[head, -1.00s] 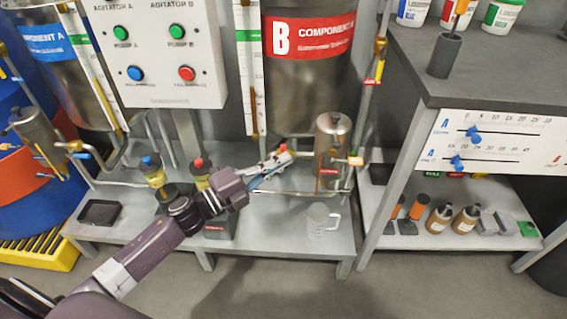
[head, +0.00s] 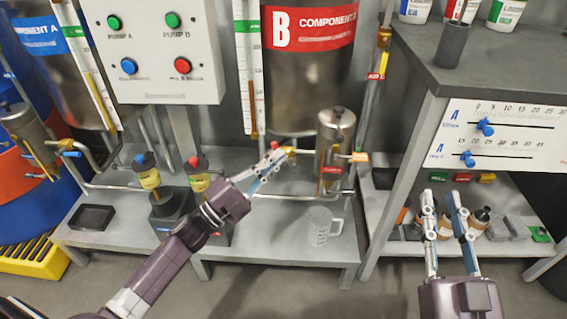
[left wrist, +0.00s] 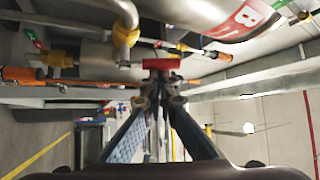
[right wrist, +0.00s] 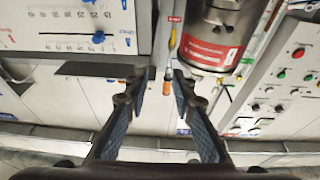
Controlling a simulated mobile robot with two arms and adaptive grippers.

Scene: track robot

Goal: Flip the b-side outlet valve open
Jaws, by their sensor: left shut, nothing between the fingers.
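The b-side outlet valve (head: 290,151) is a yellow fitting below the steel tank with the red "B Component B" label (head: 310,28). Its red handle (head: 274,145) shows just past my left gripper (head: 277,158). In the left wrist view the red handle (left wrist: 161,64) lies crosswise right in front of the tips of my left gripper (left wrist: 160,80), which is shut and empty. I cannot tell whether the tips touch it. The yellow fitting (left wrist: 127,36) is above and left there. My right gripper (head: 440,202) is open and empty, in front of the lower shelf at the right.
A steel canister (head: 334,140) stands right of the valve. A clear measuring jug (head: 320,226) sits on the low bench below. Two small pumps with blue and red tops (head: 199,172) stand to the left. A grey workbench (head: 470,75) with scale panels is at the right.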

